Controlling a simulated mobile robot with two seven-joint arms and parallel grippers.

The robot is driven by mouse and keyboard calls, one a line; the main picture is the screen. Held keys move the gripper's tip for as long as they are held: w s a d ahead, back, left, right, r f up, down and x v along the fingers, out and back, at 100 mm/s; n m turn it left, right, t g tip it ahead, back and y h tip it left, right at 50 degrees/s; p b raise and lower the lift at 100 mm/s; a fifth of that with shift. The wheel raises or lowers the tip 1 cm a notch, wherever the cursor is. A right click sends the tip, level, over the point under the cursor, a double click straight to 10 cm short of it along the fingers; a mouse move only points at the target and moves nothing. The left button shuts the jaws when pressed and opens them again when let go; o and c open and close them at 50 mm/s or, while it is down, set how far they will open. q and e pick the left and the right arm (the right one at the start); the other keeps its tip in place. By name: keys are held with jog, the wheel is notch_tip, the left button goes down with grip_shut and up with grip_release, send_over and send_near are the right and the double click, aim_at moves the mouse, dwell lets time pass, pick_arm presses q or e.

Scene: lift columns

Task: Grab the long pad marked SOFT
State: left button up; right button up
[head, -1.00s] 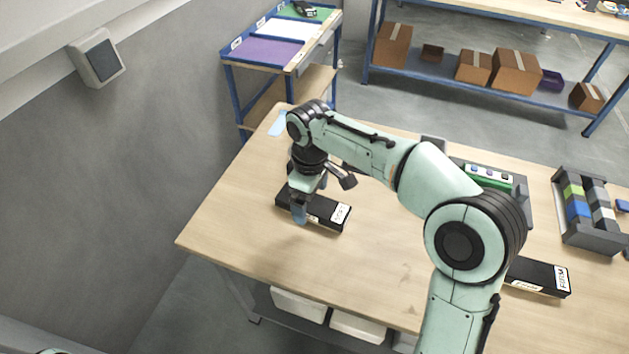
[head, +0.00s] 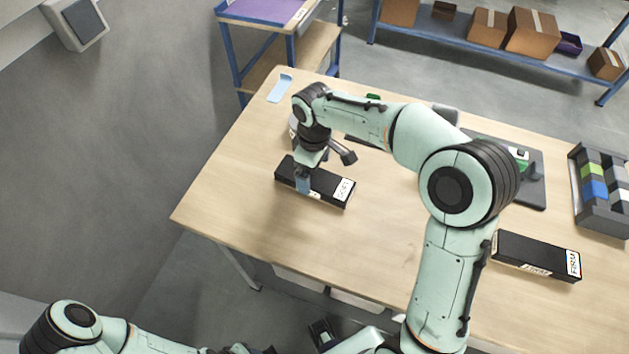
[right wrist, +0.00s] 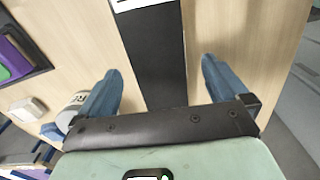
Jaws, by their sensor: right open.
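The long black pad with a white end label reading SOFT (head: 335,191) lies on the wooden table, left of its middle. My right gripper (head: 304,182) is open and points down at the pad's left half; a blue finger shows in front of the pad's near side. In the right wrist view the black pad (right wrist: 154,52) runs between the two open, blue fingers of the right gripper (right wrist: 160,68), with a gap on each side. I cannot tell how high the fingertips are. My left arm shows at the bottom left, its gripper not identifiable.
A similar black pad marked FIRM (head: 535,256) lies at the right of the table (head: 330,245). A rack with coloured blocks (head: 598,190) stands at the far right. A dark tray (head: 530,185) lies behind my right arm. A light blue piece (head: 280,88) lies at the back left.

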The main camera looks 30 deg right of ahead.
aim_at(314, 177)
notch_tip(314, 177, down, 5)
jog(key=shift+w+d, duration=0.1)
jog(key=shift+d, duration=0.05)
jog(key=c, duration=1.3)
jog(key=shift+r, duration=0.1)
